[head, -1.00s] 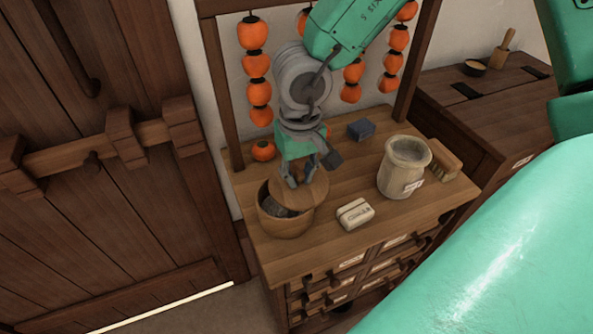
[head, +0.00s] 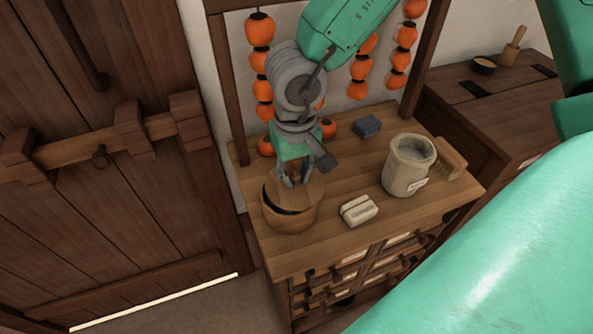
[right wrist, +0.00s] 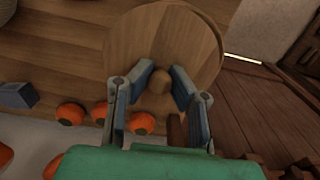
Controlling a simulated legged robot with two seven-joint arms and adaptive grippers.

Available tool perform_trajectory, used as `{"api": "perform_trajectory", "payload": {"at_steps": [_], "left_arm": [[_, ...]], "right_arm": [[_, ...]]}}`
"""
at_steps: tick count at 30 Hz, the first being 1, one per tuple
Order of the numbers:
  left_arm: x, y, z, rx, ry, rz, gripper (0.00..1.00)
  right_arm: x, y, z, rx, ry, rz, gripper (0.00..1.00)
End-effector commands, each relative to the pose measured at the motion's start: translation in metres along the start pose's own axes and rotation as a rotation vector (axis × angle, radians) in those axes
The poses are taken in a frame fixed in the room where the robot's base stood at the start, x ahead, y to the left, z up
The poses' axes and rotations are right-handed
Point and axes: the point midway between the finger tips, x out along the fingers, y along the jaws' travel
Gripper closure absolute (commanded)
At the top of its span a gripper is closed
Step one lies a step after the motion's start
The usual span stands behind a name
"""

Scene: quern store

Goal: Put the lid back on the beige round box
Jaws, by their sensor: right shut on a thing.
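The round box (head: 291,218), light brown wood in the picture, stands at the front left of the cabinet top. Its round wooden lid (head: 308,190) is over the opening, with a dark gap showing between lid and front rim. My right gripper (head: 296,178) is shut on the lid's knob from above. In the right wrist view the fingers stand on both sides of the round knob (right wrist: 159,80), and the lid (right wrist: 195,35) hides the box below. I cannot tell whether the lid touches the rim. My left gripper is not in view.
A pale bar (head: 358,210) lies right of the box. A beige jar (head: 405,170), a brush (head: 449,160) and a blue-grey block (head: 367,126) are further right and back. Orange lanterns (head: 259,30) hang behind; some rest on the top. A wooden door (head: 110,230) is at left.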

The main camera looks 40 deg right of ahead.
Motion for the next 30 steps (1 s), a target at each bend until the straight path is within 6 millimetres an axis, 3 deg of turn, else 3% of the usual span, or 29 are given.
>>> {"api": "perform_trajectory", "payload": {"at_steps": [30], "left_arm": [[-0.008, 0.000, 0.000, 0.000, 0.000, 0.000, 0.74]], "right_arm": [[-0.002, -0.015, 0.004, -0.001, 0.000, 0.001, 1.00]]}}
